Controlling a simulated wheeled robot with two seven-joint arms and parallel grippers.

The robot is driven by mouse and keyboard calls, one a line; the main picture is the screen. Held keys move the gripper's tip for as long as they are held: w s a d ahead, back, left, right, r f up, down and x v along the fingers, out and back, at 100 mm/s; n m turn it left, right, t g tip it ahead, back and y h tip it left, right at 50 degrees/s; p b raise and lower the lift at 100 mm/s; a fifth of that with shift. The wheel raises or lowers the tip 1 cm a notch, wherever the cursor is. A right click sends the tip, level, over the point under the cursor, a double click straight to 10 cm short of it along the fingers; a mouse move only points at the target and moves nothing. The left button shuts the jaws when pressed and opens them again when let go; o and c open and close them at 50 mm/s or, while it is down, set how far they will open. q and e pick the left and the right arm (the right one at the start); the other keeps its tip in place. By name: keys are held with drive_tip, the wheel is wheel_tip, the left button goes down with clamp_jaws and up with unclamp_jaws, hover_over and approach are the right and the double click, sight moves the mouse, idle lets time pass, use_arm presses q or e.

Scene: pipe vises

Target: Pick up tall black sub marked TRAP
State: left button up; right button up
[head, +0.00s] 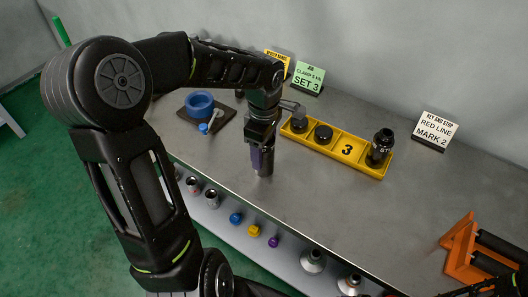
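A tall black sub (381,148) stands upright at the right end of a yellow tray (347,150) numbered 3. White marking shows on its side, but I cannot read it as TRAP. Two shorter black pieces, one at the middle (323,134) and one at the left (299,124), sit in the same tray. My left gripper (262,160) points down over the bench, left of the tray and apart from the tall sub. Its fingers look close together, with a purplish side and a grey lower end; I cannot tell whether something is held. Dark parts at the bottom right edge may be my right gripper (490,287).
A blue ring (199,104) sits on a dark mat at the back left. Sign cards stand along the wall. An orange stand with black rollers (462,250) is at the right. A lower front shelf (285,246) holds several small fittings. The bench (320,205) before the tray is clear.

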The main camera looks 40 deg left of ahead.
use_arm(q)
clamp_jaws()
idle(0.5)
